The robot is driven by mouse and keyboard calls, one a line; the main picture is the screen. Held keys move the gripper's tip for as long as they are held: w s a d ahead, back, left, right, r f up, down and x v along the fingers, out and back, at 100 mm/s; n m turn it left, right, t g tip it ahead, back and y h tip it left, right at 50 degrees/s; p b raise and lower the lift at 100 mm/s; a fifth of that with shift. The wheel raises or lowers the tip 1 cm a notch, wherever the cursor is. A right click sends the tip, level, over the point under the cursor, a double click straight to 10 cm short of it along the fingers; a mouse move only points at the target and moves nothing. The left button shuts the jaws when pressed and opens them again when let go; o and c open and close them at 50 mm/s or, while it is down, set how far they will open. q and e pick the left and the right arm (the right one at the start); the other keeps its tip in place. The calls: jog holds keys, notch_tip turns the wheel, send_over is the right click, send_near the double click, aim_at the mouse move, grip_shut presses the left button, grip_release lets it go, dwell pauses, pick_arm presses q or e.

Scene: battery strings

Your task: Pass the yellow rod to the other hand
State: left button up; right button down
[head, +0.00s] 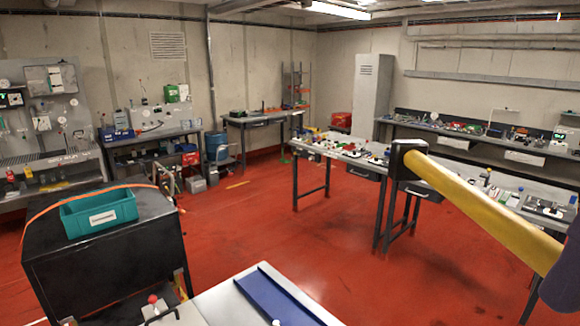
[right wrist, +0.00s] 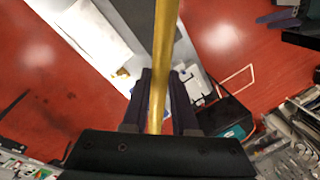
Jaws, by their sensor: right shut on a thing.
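The yellow rod (head: 480,205) crosses the right side of the head view, close to the camera. Its far end wears a black cap (head: 409,158), and its near end runs to my right gripper (head: 566,265) at the right edge. In the right wrist view the yellow rod (right wrist: 166,45) stands between the two dark fingers of my right gripper (right wrist: 160,90), which is shut on it. The rod is held up in the air, tilted in the head view. My left gripper shows in neither view.
A teal bin (head: 98,213) sits on a black cabinet (head: 110,258) at the left. A white bench top with a blue strip (head: 285,300) is at the bottom. A long table (head: 345,152) with several small parts stands beyond the rod. Red floor (head: 240,225) lies open between.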

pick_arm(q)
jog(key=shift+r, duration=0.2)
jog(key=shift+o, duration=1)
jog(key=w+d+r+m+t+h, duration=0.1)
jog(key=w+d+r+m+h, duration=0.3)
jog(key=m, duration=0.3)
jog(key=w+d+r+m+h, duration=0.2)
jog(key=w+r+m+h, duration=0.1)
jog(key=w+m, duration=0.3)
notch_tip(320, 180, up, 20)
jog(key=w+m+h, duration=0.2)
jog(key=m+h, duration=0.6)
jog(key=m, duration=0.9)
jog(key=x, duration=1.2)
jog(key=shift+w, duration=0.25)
pick_arm(e)
jog(key=w+a+r+n, duration=0.2)
jog(key=a+r+n, duration=0.2)
jog(key=a, duration=0.3)
jog(key=w+a+r+n+g, duration=0.1)
jog(key=w+a+r+n, duration=0.2)
jog(key=a, duration=0.4)
jog(key=shift+w+a+r+n, duration=0.15)
jog(key=shift+w+r+n, duration=0.2)
jog(key=shift+n, duration=0.15)
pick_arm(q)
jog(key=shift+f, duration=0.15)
